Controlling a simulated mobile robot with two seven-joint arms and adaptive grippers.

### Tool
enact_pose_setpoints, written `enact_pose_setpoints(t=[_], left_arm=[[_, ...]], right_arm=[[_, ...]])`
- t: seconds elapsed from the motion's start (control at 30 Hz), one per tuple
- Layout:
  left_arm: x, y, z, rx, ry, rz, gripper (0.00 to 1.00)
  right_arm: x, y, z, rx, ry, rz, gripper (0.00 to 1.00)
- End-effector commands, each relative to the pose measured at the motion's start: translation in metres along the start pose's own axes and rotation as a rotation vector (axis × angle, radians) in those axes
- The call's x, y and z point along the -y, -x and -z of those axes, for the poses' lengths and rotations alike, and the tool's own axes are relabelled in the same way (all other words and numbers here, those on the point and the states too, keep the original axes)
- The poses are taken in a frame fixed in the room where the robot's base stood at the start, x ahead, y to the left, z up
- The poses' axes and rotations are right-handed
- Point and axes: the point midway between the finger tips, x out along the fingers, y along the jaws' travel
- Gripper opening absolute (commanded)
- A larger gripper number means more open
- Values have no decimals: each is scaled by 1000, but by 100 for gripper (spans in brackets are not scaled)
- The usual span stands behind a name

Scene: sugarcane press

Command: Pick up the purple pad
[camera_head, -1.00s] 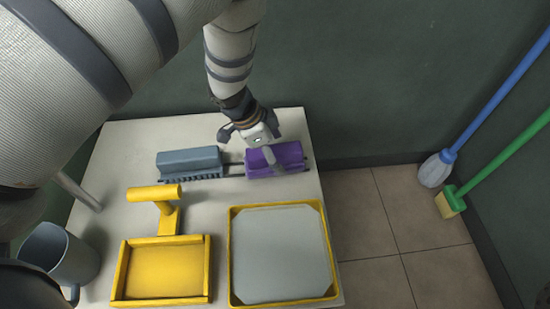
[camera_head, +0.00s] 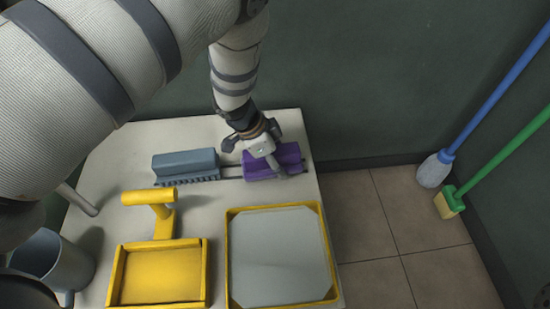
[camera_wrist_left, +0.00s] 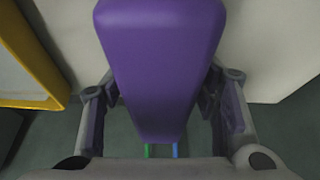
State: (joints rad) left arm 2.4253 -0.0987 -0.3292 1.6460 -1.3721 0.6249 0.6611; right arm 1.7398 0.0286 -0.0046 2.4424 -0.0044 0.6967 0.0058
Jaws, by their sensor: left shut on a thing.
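The purple pad (camera_head: 258,170) is at the back right of the white table, at the right end of a dark rail. My left gripper (camera_head: 268,156) is over it from above and covers part of its top and front. In the left wrist view the purple pad (camera_wrist_left: 162,65) fills the middle, between the two fingers of my left gripper (camera_wrist_left: 162,108), which is shut on it. I cannot tell any gap beneath the pad. My right gripper is not in view.
A grey-blue pad (camera_head: 186,164) lies left of the purple one. In front are a yellow-framed grey tray (camera_head: 232,255), a yellow tray (camera_head: 207,270) and a yellow T-shaped handle (camera_head: 150,197). A grey mug (camera_head: 75,262) stands at left. A wall (camera_head: 370,70) rises behind.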

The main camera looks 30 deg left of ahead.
Motion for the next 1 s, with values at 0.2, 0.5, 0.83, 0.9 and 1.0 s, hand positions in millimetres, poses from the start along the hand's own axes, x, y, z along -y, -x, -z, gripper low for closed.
enact_pose_setpoints(t=[0.2, 0.5, 0.83, 0.9, 1.0], left_arm=[[-2, 29, 13, -3, -2, 4, 24], [-20, 66, 26, -2, 1, -2, 24], [-107, 67, 17, 4, -3, -4, 24], [-130, 68, 15, 4, -4, -4, 24], [-159, 69, 12, 2, -4, -3, 24]], right_arm=[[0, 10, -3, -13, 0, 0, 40], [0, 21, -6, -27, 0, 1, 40], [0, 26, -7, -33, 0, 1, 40], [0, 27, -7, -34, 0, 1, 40], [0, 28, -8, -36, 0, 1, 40]])
